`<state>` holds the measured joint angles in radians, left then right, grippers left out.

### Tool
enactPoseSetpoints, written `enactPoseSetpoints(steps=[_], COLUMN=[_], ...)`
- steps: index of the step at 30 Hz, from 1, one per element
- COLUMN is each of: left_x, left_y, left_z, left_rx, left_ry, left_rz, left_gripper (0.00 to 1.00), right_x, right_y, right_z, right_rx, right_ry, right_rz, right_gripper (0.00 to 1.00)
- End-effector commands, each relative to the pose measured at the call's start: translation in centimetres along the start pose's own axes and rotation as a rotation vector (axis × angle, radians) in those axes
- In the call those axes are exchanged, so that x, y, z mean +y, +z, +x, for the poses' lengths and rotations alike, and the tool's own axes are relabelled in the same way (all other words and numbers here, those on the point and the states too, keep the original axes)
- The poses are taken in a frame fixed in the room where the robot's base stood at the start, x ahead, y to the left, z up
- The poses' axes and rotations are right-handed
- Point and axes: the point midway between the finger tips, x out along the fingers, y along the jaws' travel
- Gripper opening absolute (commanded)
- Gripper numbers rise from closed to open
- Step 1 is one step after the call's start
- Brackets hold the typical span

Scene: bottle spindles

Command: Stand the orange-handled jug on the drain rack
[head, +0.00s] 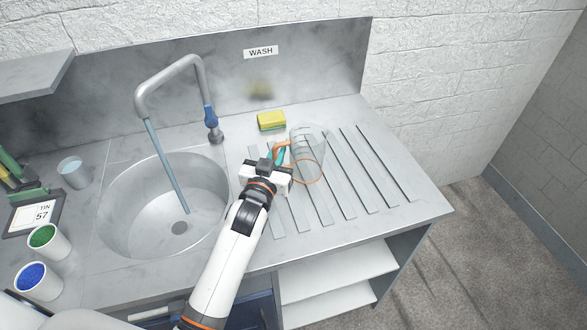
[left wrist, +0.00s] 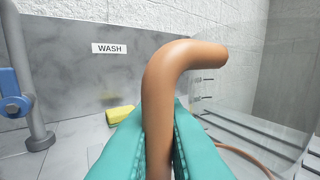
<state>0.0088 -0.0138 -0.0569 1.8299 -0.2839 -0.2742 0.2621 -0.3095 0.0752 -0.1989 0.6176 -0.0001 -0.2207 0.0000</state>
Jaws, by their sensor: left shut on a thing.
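The jug (head: 311,148) is clear with an orange handle and an orange ring at its base. In the head view it is upright over the drain rack (head: 345,190), at the rack's left part. I cannot tell whether its base touches the slats. My left gripper (head: 279,160) is at the jug's left side, shut on the handle. In the left wrist view the orange handle (left wrist: 158,100) stands between the teal fingers (left wrist: 158,145), and the clear jug wall (left wrist: 235,90) is to its right. My right gripper is in neither view.
A yellow sponge (head: 271,121) lies behind the rack. The sink (head: 120,215) with its tap (head: 190,70) is to the left. A clear cup (head: 74,172), a green-filled cup (head: 48,243) and a blue-filled cup (head: 38,281) stand left of the sink. The rack's right side is clear.

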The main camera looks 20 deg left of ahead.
Motion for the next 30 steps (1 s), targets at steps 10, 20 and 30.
enactPoseSetpoints(steps=[10, 20, 30], left_x=[0.0, 0.0, 0.0], left_y=[-4.4, -5.9, -6.2], left_z=[-0.1, -0.1, -0.1], left_rx=[0.001, -0.003, -0.002], left_ry=[0.000, -0.001, -0.001], left_rz=[-0.002, 0.000, 0.001], left_gripper=[0.00, 0.00, 0.33], right_x=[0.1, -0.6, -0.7], right_y=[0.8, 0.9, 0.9], right_z=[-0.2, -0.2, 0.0], right_rx=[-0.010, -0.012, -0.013], right_ry=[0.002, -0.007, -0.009], right_rz=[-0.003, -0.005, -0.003], right_gripper=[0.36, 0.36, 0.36])
